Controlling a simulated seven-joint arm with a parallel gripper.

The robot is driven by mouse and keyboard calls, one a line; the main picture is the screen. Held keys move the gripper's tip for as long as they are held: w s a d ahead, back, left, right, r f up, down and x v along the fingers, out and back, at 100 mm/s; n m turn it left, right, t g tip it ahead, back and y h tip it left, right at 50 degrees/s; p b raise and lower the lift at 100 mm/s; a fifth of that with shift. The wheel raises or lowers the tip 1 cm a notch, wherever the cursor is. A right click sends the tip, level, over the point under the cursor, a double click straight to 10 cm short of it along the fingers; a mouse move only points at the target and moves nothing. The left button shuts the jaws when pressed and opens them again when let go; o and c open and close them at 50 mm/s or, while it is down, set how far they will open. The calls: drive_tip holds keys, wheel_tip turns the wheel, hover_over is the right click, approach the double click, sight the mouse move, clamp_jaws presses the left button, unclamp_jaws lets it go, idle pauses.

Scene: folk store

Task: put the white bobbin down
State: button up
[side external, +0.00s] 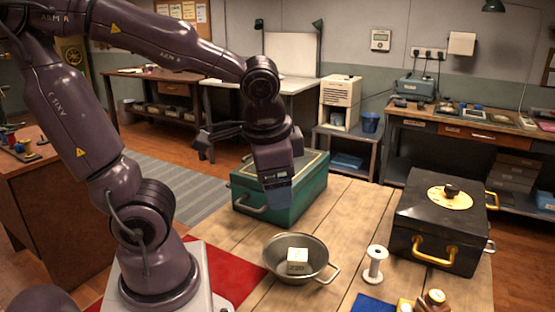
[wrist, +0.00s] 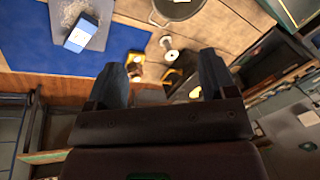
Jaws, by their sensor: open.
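The white bobbin (side external: 375,263) stands upright on the wooden table, between the metal pan and the black box. It also shows in the wrist view (wrist: 168,48), near the top middle, beyond my fingertips. My gripper (side external: 278,200) is in front of the green case in the side view, above the table and apart from the bobbin. In the wrist view its two fingers are spread wide, with nothing held between them. The fingertips are partly blurred into the dark arm in the side view.
A metal pan (side external: 270,252) holding a pale cube (side external: 297,261) is left of the bobbin. A black box (side external: 428,215) with yellow handles is to the right. A green case (side external: 315,190) stands behind.

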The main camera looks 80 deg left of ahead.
drive_tip(key=d+r+t+h, duration=0.1)
drive_tip(key=d+r+n+t, duration=0.1)
drive_tip(key=r, duration=0.1)
drive_tip(key=d+r+t+h, duration=0.1)
drive_tip(key=shift+s+d+r+t+h, duration=0.1)
drive_tip(key=shift+s+r+t+h, duration=0.15)
drive_tip(key=shift+r+t+h, duration=0.05)
idle(1.0)
